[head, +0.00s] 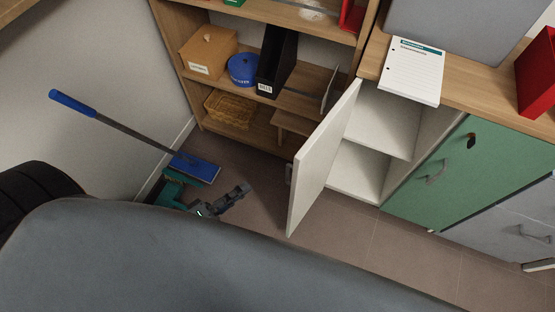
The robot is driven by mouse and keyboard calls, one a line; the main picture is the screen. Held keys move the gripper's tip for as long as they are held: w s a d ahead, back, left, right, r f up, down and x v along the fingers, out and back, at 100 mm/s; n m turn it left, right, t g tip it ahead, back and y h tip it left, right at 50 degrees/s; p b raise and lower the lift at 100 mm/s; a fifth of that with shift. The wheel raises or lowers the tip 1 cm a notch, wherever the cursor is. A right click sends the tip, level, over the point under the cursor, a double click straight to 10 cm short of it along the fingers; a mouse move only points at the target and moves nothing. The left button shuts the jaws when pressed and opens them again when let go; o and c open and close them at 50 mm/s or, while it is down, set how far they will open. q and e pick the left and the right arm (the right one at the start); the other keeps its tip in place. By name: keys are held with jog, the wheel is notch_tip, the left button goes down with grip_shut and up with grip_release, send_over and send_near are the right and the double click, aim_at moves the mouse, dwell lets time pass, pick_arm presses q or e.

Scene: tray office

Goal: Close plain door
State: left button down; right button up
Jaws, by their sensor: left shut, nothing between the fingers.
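The plain white door (322,162) stands swung open from the white-lined cabinet compartment (385,125), whose inside and shelf show. A small part of a handle (288,174) shows at the door's left side. My left gripper (240,192) is shut and empty. In the picture it is to the left of the door's lower part, apart from it, over the brown floor. My right gripper is not in view.
A green door (462,172) and a grey drawer front (508,232) adjoin the compartment. A binder-like document (412,70) lies on the cabinet top. A wooden shelf unit (190,88) stands behind. Floor (345,235) below the door is clear.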

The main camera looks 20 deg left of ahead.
pick_arm(q)
jog(key=w+d+b, duration=0.2)
jog(key=w+d, duration=0.6)
jog(key=shift+d, duration=0.15)
jog(key=shift+s, duration=0.1)
